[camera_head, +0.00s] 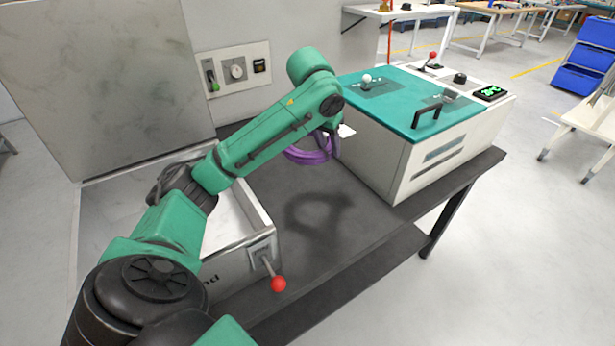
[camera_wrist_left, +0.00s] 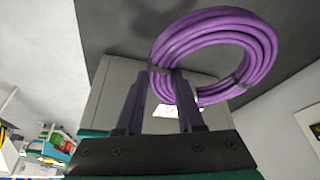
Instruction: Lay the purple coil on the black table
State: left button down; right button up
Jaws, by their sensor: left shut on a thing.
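The purple coil (camera_head: 308,154) shows partly behind my left forearm in the head view, above the black table (camera_head: 345,210). A shadow lies on the table in front of it. In the left wrist view the purple coil (camera_wrist_left: 215,55) is a thick ring of several turns. My left gripper (camera_wrist_left: 165,85) is shut on the near side of its ring. The coil appears held above the table top (camera_wrist_left: 115,28). My right gripper is not in view.
A white machine with a teal lid (camera_head: 410,105) and black handle stands on the table's right. An open metal box (camera_head: 262,215) with a red-knobbed lever (camera_head: 278,283) stands at the left, its lid raised. Bare table lies between them. A wall panel (camera_head: 233,71) is behind.

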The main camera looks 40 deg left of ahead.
pick_arm(q)
send_over(329, 205)
jog(key=s, duration=0.2)
notch_tip(329, 205, down, 8)
jog(key=f, duration=0.9)
jog(key=shift+w+d+f, duration=0.15)
jog(key=shift+w+f, duration=0.1)
jog(key=shift+f, duration=0.15)
jog(key=c, duration=0.5)
grip_release()
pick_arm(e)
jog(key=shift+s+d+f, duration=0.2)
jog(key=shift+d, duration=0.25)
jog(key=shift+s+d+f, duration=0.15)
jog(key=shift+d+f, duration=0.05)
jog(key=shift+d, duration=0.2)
pick_arm(q)
jog(key=shift+s+r, duration=0.1)
jog(key=shift+r, duration=0.15)
jog(key=v, duration=1.1)
jog(key=shift+s+r, duration=0.15)
jog(key=shift+r, duration=0.05)
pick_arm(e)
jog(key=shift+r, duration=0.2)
